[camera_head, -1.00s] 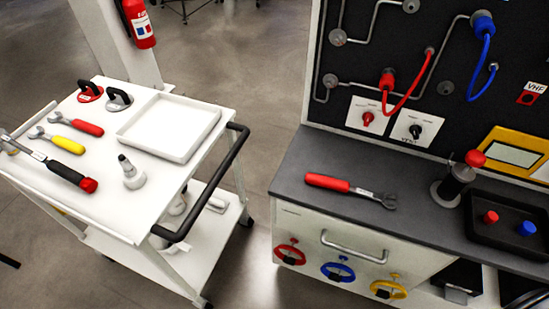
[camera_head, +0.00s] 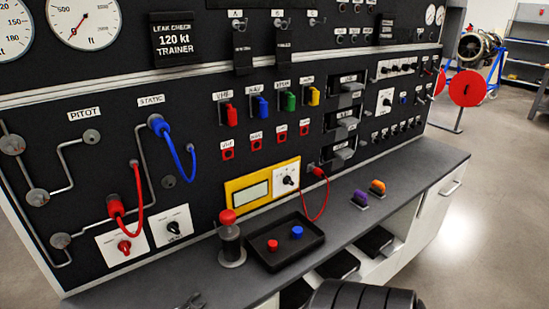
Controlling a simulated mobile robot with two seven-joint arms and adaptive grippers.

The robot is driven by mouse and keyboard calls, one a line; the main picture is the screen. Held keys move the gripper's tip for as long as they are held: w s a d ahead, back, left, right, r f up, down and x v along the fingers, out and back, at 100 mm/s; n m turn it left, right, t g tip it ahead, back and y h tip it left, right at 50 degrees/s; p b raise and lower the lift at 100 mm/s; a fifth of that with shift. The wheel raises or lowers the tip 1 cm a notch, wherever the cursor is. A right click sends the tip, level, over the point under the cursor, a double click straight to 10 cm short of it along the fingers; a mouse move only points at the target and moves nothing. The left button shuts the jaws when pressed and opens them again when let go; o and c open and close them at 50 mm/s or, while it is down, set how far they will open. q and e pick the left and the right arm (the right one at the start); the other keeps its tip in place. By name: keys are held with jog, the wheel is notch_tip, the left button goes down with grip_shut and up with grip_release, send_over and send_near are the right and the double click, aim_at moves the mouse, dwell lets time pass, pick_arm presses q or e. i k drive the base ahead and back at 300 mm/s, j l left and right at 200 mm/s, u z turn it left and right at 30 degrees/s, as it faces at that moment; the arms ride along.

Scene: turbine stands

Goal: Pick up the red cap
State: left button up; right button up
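A small red cap (camera_head: 272,245) stands in a shallow black tray (camera_head: 275,263) on the grey worktop, in the head view. A blue cap (camera_head: 297,232) stands to its right in the same tray, apart from it.
A dark cylinder with a red top (camera_head: 228,217) stands just left of the tray. The black instrument panel (camera_head: 140,120) rises behind the worktop (camera_head: 345,238). Purple (camera_head: 360,196) and orange (camera_head: 378,186) connectors lie to the right. A black ribbed part (camera_head: 365,297) shows at the bottom edge.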

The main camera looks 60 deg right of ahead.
aim_at(272, 245)
jog(key=z, duration=2)
